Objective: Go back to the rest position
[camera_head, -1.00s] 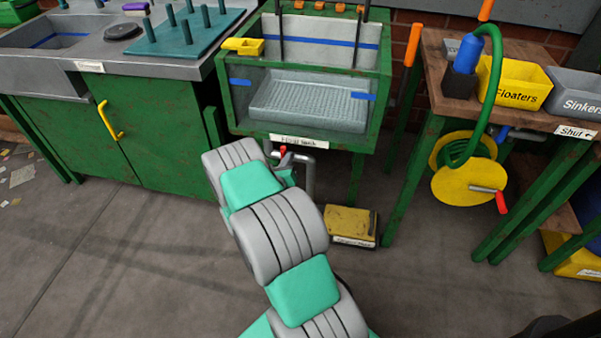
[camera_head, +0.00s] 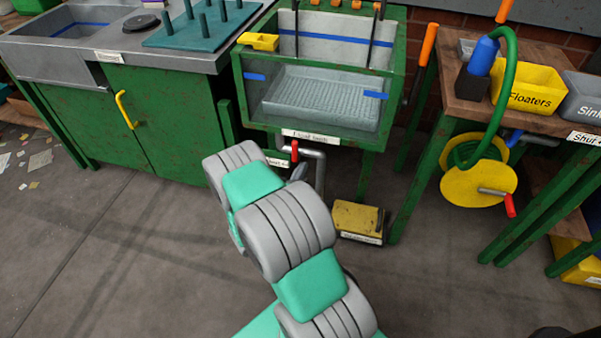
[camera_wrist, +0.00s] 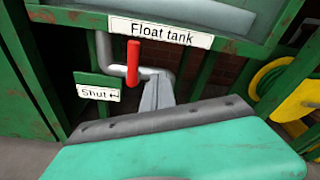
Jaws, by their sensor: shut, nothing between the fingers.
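My arm reaches forward from the bottom of the head view, towards the float tank (camera_head: 330,137). My gripper (camera_wrist: 160,82) shows in the wrist view as grey fingers close together beyond its teal body, with nothing held. In the head view its end is mostly hidden behind my wrist. The red valve handle (camera_wrist: 133,63) stands upright on the grey pipe under the tank's "Float tank" label (camera_wrist: 160,31). It is just left of the fingers in the wrist view; I cannot tell whether they touch. The handle also shows in the head view (camera_head: 294,150).
A green sign marked "Shut" (camera_wrist: 98,92) hangs left of the pipe. A yellow pedal box (camera_head: 358,222) is on the floor under the tank. A green cabinet (camera_head: 165,125) stands left, a bench with a hose reel (camera_head: 478,185) right. Open floor lies front left.

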